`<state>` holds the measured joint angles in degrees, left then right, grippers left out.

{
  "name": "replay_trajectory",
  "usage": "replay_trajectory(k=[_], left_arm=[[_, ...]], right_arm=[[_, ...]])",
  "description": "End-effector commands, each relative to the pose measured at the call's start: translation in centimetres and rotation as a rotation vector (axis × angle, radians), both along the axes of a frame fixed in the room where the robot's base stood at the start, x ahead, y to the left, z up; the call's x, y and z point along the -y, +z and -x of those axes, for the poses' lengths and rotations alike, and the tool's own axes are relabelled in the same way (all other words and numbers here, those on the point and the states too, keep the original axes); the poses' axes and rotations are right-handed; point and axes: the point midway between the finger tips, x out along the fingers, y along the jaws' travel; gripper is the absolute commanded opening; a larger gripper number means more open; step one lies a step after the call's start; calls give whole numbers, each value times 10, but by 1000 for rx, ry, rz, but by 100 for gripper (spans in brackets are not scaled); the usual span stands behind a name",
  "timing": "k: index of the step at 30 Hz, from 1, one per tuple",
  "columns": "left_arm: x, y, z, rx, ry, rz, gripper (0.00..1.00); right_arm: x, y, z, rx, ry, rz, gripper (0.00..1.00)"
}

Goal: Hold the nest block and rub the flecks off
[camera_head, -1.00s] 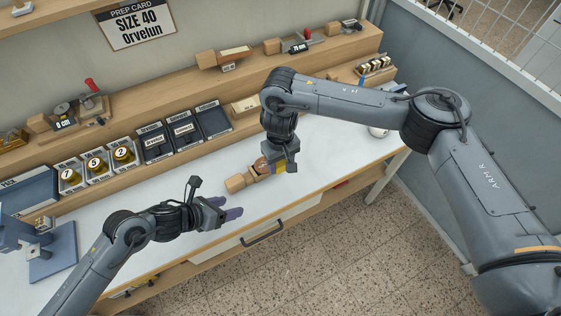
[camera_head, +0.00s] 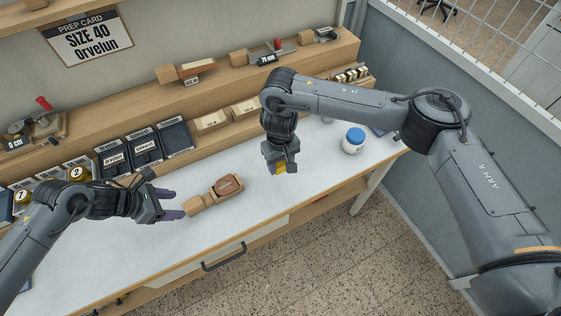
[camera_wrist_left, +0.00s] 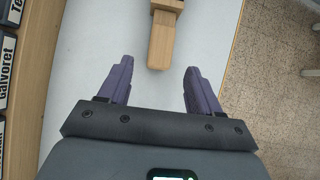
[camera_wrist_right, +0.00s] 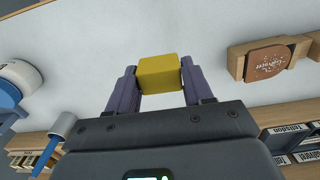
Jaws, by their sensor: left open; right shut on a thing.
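My left gripper (camera_head: 178,204) is open just left of the block's narrow end. In the left wrist view that end (camera_wrist_left: 161,45) lies ahead of the gap between the purple fingers, apart from them. My right gripper (camera_head: 282,172) is shut on a yellow block (camera_wrist_right: 158,72) and holds it to the right of the nest block.
A blue-lidded white jar (camera_head: 353,141) stands on the bench at right. A wooden shelf (camera_head: 215,88) at the back bears labelled dark boxes (camera_head: 144,145) and tools. The bench's front edge, with a drawer handle (camera_head: 224,257), is near. The bench around the block is mostly clear.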

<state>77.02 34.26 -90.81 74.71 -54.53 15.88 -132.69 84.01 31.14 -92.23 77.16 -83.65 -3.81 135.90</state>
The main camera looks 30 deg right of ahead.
Motion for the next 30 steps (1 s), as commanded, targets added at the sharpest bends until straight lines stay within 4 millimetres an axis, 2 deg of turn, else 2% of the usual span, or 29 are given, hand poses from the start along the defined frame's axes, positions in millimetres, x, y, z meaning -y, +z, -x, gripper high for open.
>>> replay_trajectory(k=[1,7,13,21,30], left_arm=[[4,-9,0,-2,-1,0,64],[19,-33,-1,-1,-2,1,64],[31,-50,-3,1,-1,0,64],[40,-59,-4,1,1,1,64],[42,-60,-4,1,1,1,64]], right_arm=[[0,-6,0,0,0,0,26],[0,-23,0,-1,0,0,26],[0,-42,0,0,0,0,26],[0,-53,0,0,0,0,26],[0,-54,0,0,0,0,26]])
